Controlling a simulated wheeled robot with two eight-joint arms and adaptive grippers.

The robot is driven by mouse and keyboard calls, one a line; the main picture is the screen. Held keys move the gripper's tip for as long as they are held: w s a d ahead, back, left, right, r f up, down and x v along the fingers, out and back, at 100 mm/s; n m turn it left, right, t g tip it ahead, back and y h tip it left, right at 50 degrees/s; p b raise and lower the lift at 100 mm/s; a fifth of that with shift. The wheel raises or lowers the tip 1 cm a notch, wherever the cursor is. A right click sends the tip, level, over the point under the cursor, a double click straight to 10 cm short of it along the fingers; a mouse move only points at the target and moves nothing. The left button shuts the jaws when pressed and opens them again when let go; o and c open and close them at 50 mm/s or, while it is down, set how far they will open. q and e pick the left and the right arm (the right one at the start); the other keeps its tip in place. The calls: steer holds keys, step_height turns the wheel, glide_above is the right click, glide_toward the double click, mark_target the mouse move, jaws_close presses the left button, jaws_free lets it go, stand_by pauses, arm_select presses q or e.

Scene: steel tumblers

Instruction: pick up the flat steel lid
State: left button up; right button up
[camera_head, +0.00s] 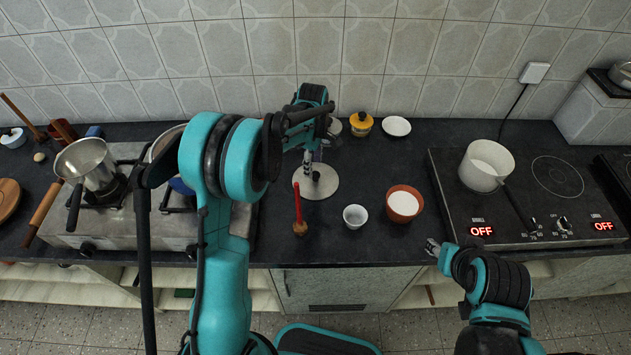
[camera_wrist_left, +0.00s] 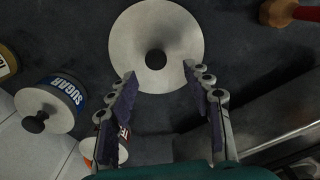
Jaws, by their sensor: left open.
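The flat steel lid (camera_head: 328,187) is a round, light-grey disc lying on the dark counter. In the left wrist view the lid (camera_wrist_left: 155,20) shows its dark knob near the middle. My left gripper (camera_head: 308,167) is over the lid and hides part of it in the head view. In the left wrist view the left gripper (camera_wrist_left: 159,72) is open, its fingers apart on either side of the lid's near edge, with nothing between them. My right gripper (camera_head: 433,247) is by the counter's front edge, away from the lid; its opening is too small to judge.
A sugar canister (camera_wrist_left: 68,90) and a yellow pot (camera_head: 361,124) are behind. A gas stove (camera_head: 70,225) is left, an electric cooktop (camera_head: 520,225) right.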

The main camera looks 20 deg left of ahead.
mark_target(316, 174)
arm_select(q)
steer(key=f+b, duration=0.1)
steer(key=f, duration=0.1)
steer(key=d+f+b, duration=0.1)
steer(key=f, duration=0.1)
steer(key=shift+w+f, duration=0.2)
steer(key=shift+f, duration=0.1)
steer(key=shift+r, duration=0.1)
jaws_close()
steer(key=shift+r, duration=0.1)
